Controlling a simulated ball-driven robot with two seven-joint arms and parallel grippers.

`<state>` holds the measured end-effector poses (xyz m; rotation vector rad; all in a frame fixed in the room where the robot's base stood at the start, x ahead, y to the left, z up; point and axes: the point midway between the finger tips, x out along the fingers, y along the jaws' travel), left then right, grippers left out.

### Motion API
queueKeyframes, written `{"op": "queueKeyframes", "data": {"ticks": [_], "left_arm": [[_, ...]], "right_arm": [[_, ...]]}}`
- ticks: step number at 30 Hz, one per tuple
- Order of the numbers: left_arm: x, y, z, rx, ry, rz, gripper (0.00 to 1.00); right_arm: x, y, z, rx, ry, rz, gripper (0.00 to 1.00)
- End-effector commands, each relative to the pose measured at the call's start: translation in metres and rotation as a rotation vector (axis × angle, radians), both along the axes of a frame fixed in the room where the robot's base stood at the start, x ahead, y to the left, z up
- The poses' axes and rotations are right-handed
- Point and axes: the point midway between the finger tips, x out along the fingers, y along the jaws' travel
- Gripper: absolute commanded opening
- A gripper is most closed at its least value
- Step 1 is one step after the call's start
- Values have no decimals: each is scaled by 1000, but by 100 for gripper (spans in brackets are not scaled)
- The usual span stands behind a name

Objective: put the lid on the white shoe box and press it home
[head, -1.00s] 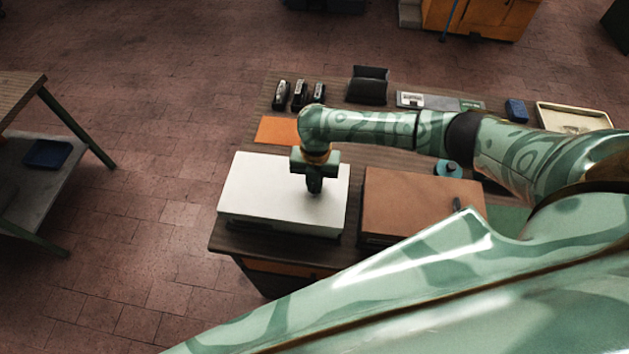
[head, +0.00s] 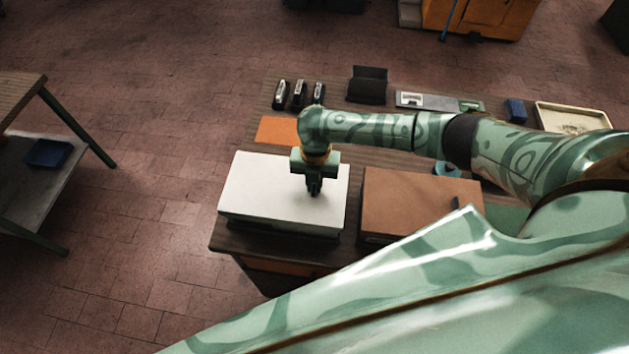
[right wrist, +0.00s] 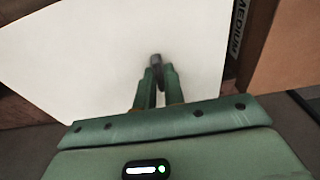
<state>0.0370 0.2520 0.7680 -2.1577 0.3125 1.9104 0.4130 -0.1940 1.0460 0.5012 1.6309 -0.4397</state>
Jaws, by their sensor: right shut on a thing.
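The white shoe box (head: 290,228) stands at the table's front left corner. A flat white lid (head: 262,185) covers its top; how far down it sits I cannot tell. My right gripper (head: 314,189) points down onto the lid, right of its middle. In the right wrist view, the fingers (right wrist: 157,75) close on a small dark handle (right wrist: 155,59) above the white lid surface (right wrist: 95,60). The fingers partly hide the handle. My left gripper is not in view.
A brown box (head: 410,205) stands close to the right of the white box. Behind lie an orange sheet (head: 277,130), several staplers (head: 298,94), a black holder (head: 368,85) and a cream tray (head: 572,117).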

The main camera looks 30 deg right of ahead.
Motion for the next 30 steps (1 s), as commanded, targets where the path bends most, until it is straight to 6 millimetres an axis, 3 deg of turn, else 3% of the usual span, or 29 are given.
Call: {"op": "queueKeyframes", "data": {"ticks": [9,12,13,19,22,23,30], "left_arm": [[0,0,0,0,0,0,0],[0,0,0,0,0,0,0],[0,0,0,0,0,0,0],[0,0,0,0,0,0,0],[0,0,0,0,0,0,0],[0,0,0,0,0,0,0],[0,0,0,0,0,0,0]], "right_arm": [[-1,0,-2,-1,3,0,0],[-1,1,-2,-1,3,0,33],[-1,1,-2,1,3,0,36],[-1,1,-2,2,2,0,36],[-1,1,-2,2,2,0,53],[-1,1,-2,2,2,0,55],[-1,1,-2,2,2,1,55]]}}
